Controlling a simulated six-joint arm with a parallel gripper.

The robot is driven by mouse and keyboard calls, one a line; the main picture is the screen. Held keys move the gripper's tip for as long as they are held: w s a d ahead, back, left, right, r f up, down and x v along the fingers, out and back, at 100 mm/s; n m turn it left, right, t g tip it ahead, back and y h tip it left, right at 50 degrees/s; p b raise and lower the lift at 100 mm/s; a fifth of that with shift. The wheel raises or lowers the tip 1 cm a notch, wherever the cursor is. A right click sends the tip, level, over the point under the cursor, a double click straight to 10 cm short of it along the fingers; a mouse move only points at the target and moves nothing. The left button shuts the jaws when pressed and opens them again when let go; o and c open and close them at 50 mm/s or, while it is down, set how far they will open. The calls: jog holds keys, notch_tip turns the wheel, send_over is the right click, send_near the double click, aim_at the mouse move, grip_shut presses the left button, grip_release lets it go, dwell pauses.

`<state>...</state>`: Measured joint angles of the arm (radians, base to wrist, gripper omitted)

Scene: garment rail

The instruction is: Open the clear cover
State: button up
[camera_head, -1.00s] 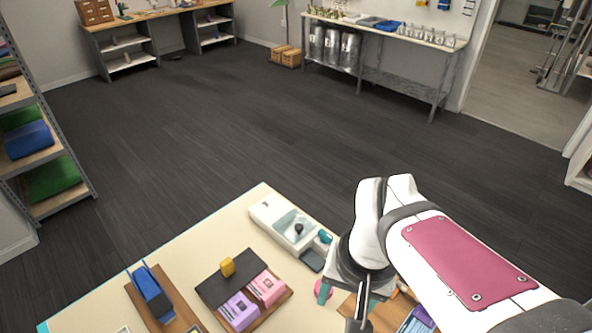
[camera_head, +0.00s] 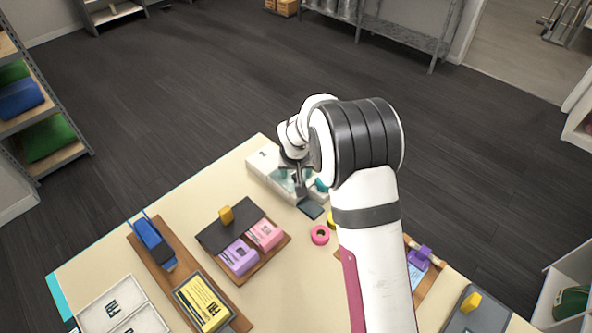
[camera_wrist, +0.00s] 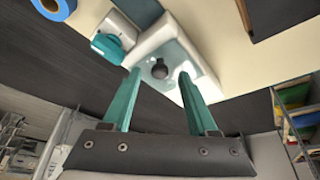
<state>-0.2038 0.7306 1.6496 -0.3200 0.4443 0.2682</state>
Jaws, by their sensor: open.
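The clear cover (camera_wrist: 184,54) is a pale see-through panel on a white device (camera_head: 263,160) at the table's far edge. A round black knob (camera_wrist: 160,68) stands on the cover. My gripper (camera_wrist: 160,74) is open, with its two teal fingers on either side of the knob in the wrist view. I cannot tell whether they touch it. In the head view my gripper (camera_head: 300,190) is over the device and hides the knob and part of the cover. The cover appears shut.
A teal part (camera_wrist: 108,47) sits beside the cover. A dark pad (camera_head: 311,209) and a pink tape roll (camera_head: 320,235) are in front of the device. A tray with purple and pink packs (camera_head: 240,255) lies to the left. Floor beyond the table is clear.

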jog(key=shift+w+f, duration=0.2)
jog(key=shift+f, duration=0.2)
grip_shut()
dwell(1.2)
